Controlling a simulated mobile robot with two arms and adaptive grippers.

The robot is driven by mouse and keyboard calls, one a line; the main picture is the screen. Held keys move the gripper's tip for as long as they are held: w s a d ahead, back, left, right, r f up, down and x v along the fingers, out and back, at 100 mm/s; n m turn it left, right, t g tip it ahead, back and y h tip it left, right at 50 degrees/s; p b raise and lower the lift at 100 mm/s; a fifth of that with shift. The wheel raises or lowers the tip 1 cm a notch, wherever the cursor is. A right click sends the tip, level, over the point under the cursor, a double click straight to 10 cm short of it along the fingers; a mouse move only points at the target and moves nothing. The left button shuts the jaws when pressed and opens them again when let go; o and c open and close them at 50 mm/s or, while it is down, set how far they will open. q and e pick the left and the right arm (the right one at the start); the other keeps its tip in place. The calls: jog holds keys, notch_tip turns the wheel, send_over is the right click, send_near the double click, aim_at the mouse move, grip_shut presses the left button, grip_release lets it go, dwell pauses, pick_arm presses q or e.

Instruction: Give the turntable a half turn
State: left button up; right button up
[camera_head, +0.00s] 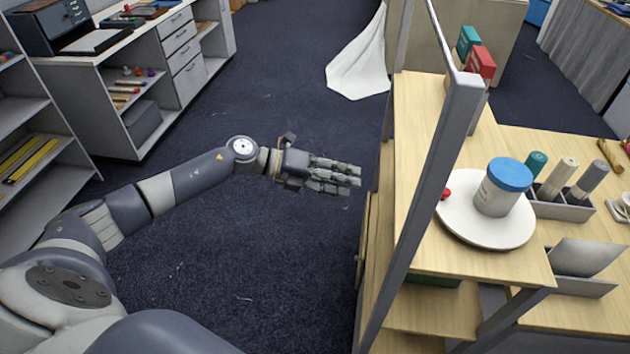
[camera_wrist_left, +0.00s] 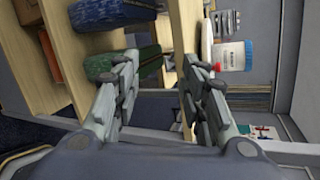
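The turntable (camera_head: 468,226) is a white round disc on the top board of a wooden shelf unit. A white jar with a blue lid (camera_head: 508,176) stands on it, and a small red knob (camera_head: 446,194) shows at its left rim. My left gripper (camera_head: 345,180) is left of the shelf unit, over the floor, apart from the turntable, with a grey post between. The jar (camera_wrist_left: 231,56) and the turntable's edge (camera_wrist_left: 207,38) show there at right. My right gripper is out of view.
A grey upright post (camera_head: 437,165) borders the shelf's left side. An organizer (camera_head: 562,208) with several cylinders is right of the turntable. A green woven box (camera_wrist_left: 112,64) sits on a lower shelf. Open carpet (camera_head: 270,265) surrounds my left arm.

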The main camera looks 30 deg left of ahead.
pick_arm(q)
jog(key=w+a+f+n+t+y, duration=0.1)
jog(key=a+f+n+t+y, duration=0.1)
jog(key=a, duration=0.5)
notch_tip(320, 180, down, 3)
jog(key=n+t, duration=0.1)
jog(key=n, duration=0.2)
jog(key=shift+w+a+r, duration=0.2)
jog(key=shift+w+a, duration=0.15)
jog(key=shift+w, duration=0.05)
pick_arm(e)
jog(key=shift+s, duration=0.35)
